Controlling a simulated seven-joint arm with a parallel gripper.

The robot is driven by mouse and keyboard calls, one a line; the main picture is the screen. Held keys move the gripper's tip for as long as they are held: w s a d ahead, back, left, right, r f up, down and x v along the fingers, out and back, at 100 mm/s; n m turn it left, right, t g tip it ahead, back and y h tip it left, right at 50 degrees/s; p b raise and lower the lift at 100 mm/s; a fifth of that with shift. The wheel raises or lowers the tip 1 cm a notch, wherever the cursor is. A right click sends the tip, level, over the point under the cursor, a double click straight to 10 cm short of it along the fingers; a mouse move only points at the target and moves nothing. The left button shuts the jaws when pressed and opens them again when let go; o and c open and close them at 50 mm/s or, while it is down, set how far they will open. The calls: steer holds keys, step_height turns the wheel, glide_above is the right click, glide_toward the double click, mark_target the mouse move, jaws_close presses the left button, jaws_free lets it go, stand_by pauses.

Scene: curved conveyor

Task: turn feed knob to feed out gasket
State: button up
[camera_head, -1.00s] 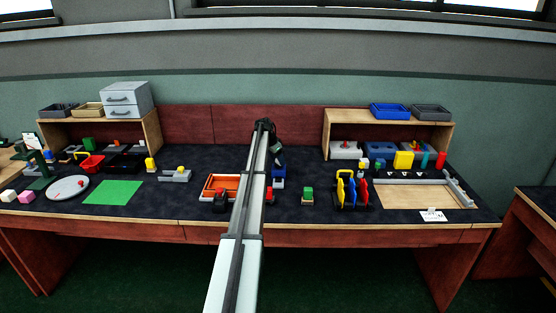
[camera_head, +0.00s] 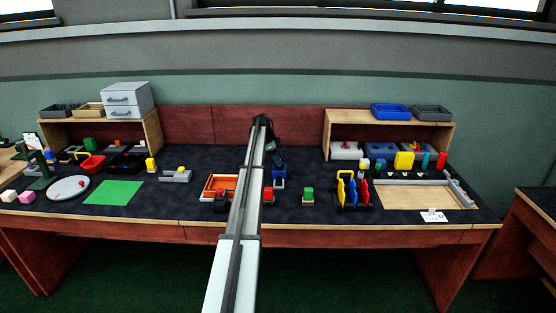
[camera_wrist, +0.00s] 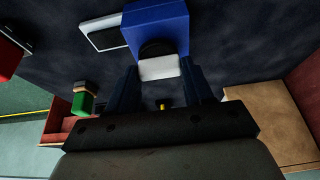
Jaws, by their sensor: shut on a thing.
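A blue block-shaped unit (camera_wrist: 150,22) fills the top middle of the wrist view, with a dark round part and a pale knob-like end (camera_wrist: 158,69) facing me. My gripper (camera_wrist: 159,72) has its two dark blue fingers on either side of this pale end and is shut on it; I take it for the feed knob. The blue unit (camera_head: 279,172) also shows in the head view, just right of my arm, with my gripper (camera_head: 276,153) at its back. No gasket can be made out.
A green-topped block (camera_head: 308,193) stands to the right, an orange tray (camera_head: 209,193) to the left of my arm. A wooden shelf (camera_head: 328,130) stands behind to the right.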

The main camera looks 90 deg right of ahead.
stand_by(0.5)
steer(key=o, duration=1)
steer(key=shift+o, duration=0.2)
steer(key=shift+r, duration=0.1)
steer(key=v, duration=1.3)
steer(key=shift+r, duration=0.3)
steer(key=shift+w, duration=0.1)
